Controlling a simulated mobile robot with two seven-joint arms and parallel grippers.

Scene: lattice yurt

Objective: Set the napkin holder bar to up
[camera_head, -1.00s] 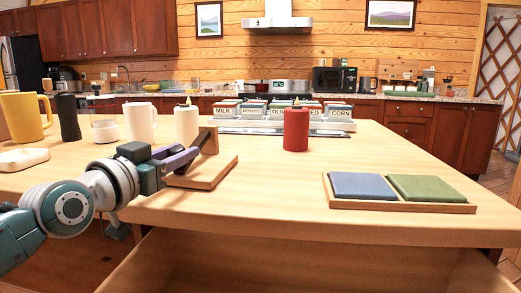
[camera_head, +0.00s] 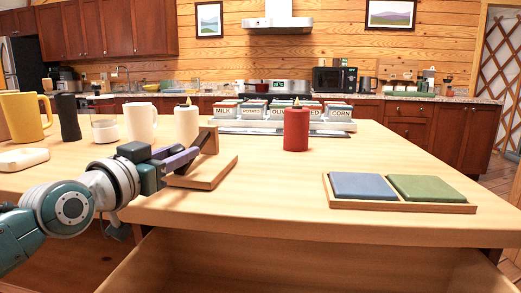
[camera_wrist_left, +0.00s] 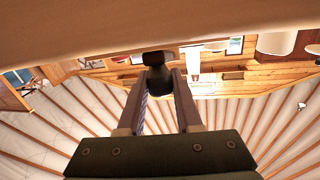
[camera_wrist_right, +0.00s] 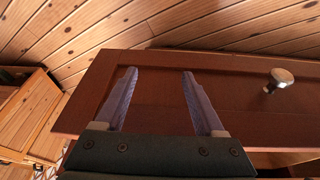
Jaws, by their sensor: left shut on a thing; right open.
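The napkin holder (camera_head: 208,174) is a flat wooden base with a short wooden upright at its back, on the near left part of the table. My left gripper (camera_head: 193,153) reaches over it from the left, its fingers at the upright. In the left wrist view its fingers close on a dark piece with a rounded end, which looks like the holder's bar (camera_wrist_left: 157,61). The gripper and fingers hide much of the bar, so its exact angle is unclear. My right gripper (camera_wrist_right: 158,80) is open and empty in front of a dark wooden panel.
A red candle (camera_head: 296,130) and a white candle (camera_head: 187,126) stand behind the holder, with labelled tins (camera_head: 283,112) further back. Mugs stand at the left. A tray with blue and green pads (camera_head: 400,205) lies right. The panel carries a metal knob (camera_wrist_right: 279,79).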

